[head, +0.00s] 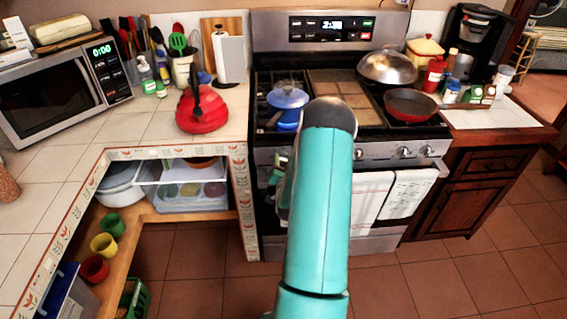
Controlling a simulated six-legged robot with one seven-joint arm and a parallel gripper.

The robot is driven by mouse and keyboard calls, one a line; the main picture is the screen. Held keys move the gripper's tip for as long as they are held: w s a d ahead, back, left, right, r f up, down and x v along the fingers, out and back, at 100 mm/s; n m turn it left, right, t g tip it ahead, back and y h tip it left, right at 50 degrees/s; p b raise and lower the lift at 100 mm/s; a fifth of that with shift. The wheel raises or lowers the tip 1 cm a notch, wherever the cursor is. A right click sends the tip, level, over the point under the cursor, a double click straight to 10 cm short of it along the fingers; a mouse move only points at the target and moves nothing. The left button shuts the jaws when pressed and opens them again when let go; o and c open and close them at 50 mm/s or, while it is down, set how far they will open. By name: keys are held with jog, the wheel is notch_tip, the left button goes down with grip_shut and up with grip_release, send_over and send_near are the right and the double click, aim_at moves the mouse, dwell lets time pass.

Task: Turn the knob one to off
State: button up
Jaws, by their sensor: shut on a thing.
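The stove (400,137) stands ahead with a row of knobs along its front panel. A right-hand knob (403,152), one at the far right (426,150) and a middle knob (358,153) are visible. My teal arm reaches up the middle of the view and covers part of the panel. My gripper (280,163) shows only partly, left of the arm at the left end of the panel. It is shut at the place of the left knob, which is hidden behind it. The knob's angle cannot be seen.
A blue pot (287,103), a domed steel lid (387,67) and a red pan (410,104) are on the stovetop. Towels (408,193) hang from the oven handle. A red kettle (203,112) stands on the left counter. The tiled floor before the stove is clear.

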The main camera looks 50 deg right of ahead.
jog(key=m, duration=0.7)
jog(key=shift+s+d, duration=0.1)
jog(key=shift+s, duration=0.05)
jog(key=m, duration=0.4)
jog(key=shift+f+m, duration=0.15)
jog(key=shift+m, duration=2.05)
jog(key=o, duration=1)
jog(key=shift+c, duration=0.2)
jog(key=v, duration=1.3)
jog(key=shift+s+a, duration=0.25)
jog(key=shift+a, duration=0.1)
